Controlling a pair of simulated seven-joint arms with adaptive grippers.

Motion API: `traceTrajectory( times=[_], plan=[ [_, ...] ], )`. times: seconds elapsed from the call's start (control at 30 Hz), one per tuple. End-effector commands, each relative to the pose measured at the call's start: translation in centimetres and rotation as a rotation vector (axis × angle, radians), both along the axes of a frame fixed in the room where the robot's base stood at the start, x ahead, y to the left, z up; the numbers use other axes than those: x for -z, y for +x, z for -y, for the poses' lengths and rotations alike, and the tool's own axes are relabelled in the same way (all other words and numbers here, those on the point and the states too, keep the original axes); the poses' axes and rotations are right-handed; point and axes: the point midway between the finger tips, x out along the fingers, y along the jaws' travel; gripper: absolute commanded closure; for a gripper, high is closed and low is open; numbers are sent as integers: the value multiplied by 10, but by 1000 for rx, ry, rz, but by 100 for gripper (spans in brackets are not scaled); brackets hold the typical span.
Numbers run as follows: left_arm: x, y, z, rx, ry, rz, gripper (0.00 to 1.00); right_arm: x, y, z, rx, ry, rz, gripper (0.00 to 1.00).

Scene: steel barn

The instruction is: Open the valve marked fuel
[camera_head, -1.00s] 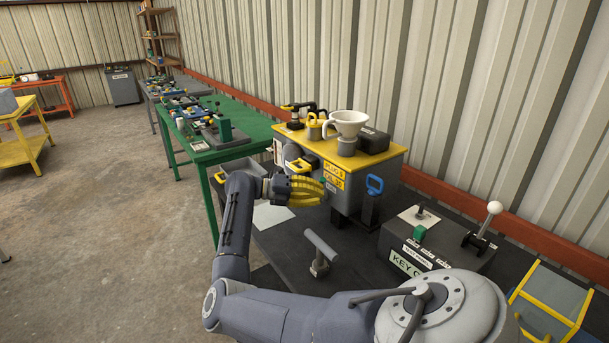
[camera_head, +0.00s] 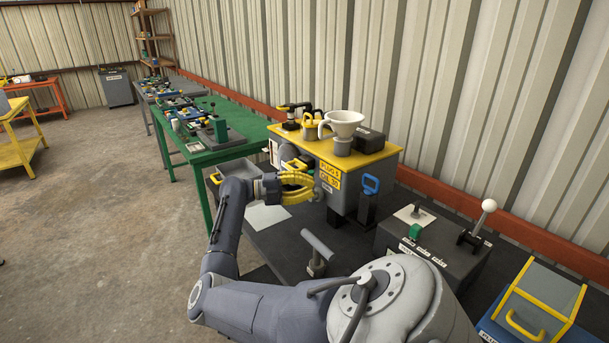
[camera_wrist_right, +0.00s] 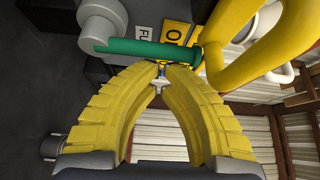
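A green lever handle (camera_wrist_right: 140,49) lies across the top of the right wrist view, beside a white label (camera_wrist_right: 143,36) whose visible letters read "FU". My right gripper (camera_wrist_right: 164,70) has its yellow fingers bowed, with the tips drawn close together just below the lever. Whether the tips touch the lever I cannot tell, and nothing is clearly held between them. My left gripper is out of view.
A yellow curved part (camera_wrist_right: 237,48) stands close to the right of the fingertips. A white funnel (camera_head: 343,122) sits on the yellow top.

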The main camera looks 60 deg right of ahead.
Motion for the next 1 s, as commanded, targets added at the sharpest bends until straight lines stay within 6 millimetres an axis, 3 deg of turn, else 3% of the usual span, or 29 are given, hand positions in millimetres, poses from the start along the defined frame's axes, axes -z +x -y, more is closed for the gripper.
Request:
traceTrajectory(
  times=[0.47, 0.87, 1.0],
  plan=[
    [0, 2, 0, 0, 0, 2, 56, 0, -1, -3, -1, 0, 1, 100],
    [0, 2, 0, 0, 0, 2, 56, 1, -20, -33, -18, 1, 0, 100],
    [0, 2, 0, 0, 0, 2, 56, 0, 0, -43, -20, 1, 1, 100]
  ],
)
